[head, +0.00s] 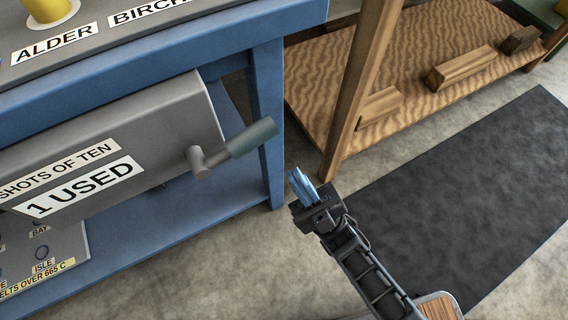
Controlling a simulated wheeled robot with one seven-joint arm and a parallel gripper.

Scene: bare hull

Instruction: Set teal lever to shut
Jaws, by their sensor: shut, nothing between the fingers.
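The teal lever (252,138) sticks out from the right end of a grey box (175,118) on the blue bench. Its grip is a dull teal cylinder on a grey pivot arm (200,160), pointing right and slightly up. My gripper (296,176) is to the right of the lever and a little lower in the head view, apart from it. Its light blue fingers are together and empty, pointing up and left. No mark for the lever's positions is readable.
The blue bench (264,110) has a leg just behind the lever. A wooden post (358,90) and a low wooden shelf (420,75) with several wood blocks stand behind my gripper. A dark mat (465,190) lies on the concrete floor at right.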

